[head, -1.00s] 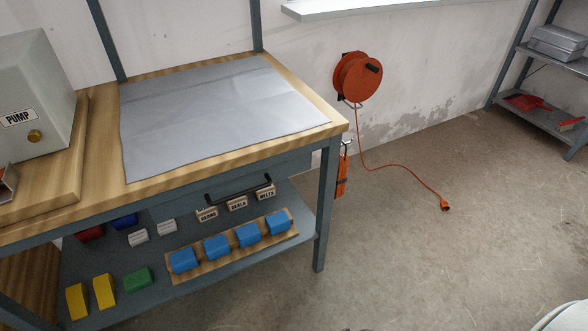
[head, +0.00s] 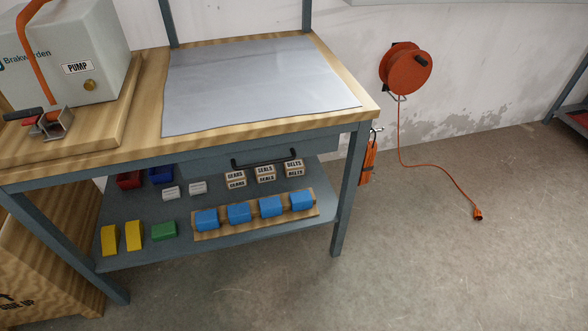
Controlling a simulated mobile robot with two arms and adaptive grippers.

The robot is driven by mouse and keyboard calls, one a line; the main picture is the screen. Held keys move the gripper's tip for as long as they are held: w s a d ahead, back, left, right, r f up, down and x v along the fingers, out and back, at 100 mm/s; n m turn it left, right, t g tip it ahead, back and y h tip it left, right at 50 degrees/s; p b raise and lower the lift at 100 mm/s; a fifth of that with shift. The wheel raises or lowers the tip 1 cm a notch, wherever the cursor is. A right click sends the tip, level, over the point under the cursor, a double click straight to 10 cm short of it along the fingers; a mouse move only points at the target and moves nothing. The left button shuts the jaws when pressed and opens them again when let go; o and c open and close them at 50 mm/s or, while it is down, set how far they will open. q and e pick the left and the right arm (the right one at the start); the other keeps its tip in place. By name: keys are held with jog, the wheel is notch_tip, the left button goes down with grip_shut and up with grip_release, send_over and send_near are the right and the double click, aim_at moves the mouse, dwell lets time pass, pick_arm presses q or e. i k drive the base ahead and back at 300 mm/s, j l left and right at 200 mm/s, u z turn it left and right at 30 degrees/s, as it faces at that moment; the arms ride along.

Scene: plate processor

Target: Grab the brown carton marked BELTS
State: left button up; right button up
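The brown carton marked BELTS (head: 294,168) sits on the lower shelf of the workbench, at the right end of a row of small brown cartons. Left of it stand the cartons marked SEALS (head: 265,173) and GEARS (head: 236,180). A drawer handle (head: 265,159) hangs above and in front of the row, and the bench top overhangs it. Neither of my grippers shows in the head view.
Blue blocks on a wooden board (head: 258,219) lie in front of the cartons on the lower shelf (head: 180,256). Yellow and green blocks lie at left. A bench leg (head: 347,200) stands right of the cartons. An orange cable reel (head: 405,69) hangs on the wall. The floor at right is open.

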aim_at(296, 167)
jog(key=i+l+u, duration=0.15)
jog(key=u, duration=0.3)
jog(key=l+u, duration=0.45)
jog(key=i+l+u, duration=0.1)
jog(key=u, duration=0.3)
jog(key=l+u, duration=0.45)
jog(key=k+j, duration=0.05)
